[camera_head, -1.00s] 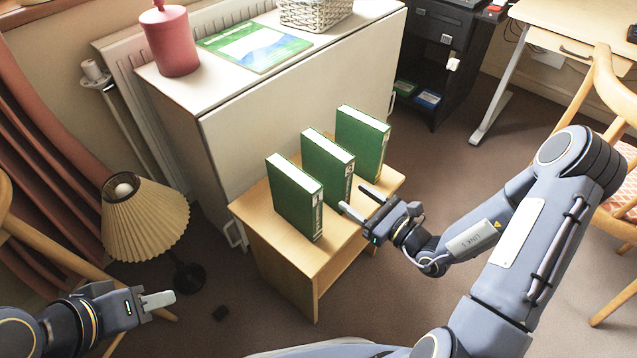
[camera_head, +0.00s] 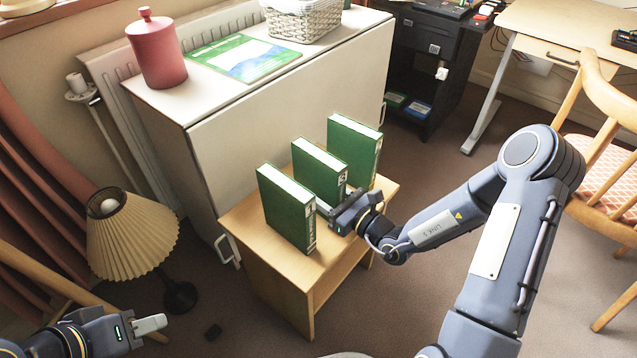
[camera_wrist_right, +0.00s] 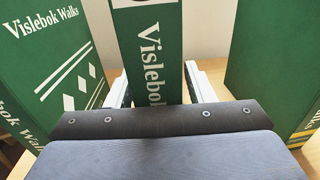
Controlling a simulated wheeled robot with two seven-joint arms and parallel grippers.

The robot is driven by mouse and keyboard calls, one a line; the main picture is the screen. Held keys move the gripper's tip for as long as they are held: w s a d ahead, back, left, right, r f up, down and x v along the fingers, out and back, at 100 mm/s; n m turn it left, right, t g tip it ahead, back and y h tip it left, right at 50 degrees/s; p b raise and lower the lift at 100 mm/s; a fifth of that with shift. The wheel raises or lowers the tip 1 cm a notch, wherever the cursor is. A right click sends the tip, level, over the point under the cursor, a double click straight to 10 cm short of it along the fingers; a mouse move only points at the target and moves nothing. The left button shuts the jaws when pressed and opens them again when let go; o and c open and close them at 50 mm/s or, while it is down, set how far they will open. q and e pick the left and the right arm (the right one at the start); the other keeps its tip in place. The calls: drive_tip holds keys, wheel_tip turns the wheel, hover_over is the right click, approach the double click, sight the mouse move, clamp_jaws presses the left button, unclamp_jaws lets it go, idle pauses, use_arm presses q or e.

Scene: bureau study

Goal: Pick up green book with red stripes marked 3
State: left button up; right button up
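Three green books stand upright in a row on a small wooden table: a near book (camera_head: 287,208), a middle book (camera_head: 320,170) and a far book (camera_head: 355,148). My right gripper (camera_head: 338,208) is at the middle book's spine. In the right wrist view, its open fingers (camera_wrist_right: 157,76) stand either side of the middle book (camera_wrist_right: 150,55), which reads "Vislebok". The left neighbour (camera_wrist_right: 50,60) has white stripes and diamonds; the right one (camera_wrist_right: 275,70) has yellow stripes. My left gripper (camera_head: 150,324) is empty, low at left.
The wooden table (camera_head: 243,222) stands against a white cabinet (camera_head: 290,115) carrying a red canister (camera_head: 158,50), a flat green book (camera_head: 243,58) and a basket (camera_head: 303,20). A lamp (camera_head: 130,235) is at left, a chair (camera_head: 605,150) at right. Neighbouring books leave narrow gaps.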

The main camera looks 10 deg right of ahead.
drive_tip(key=shift+r, duration=0.1)
clamp_jaws()
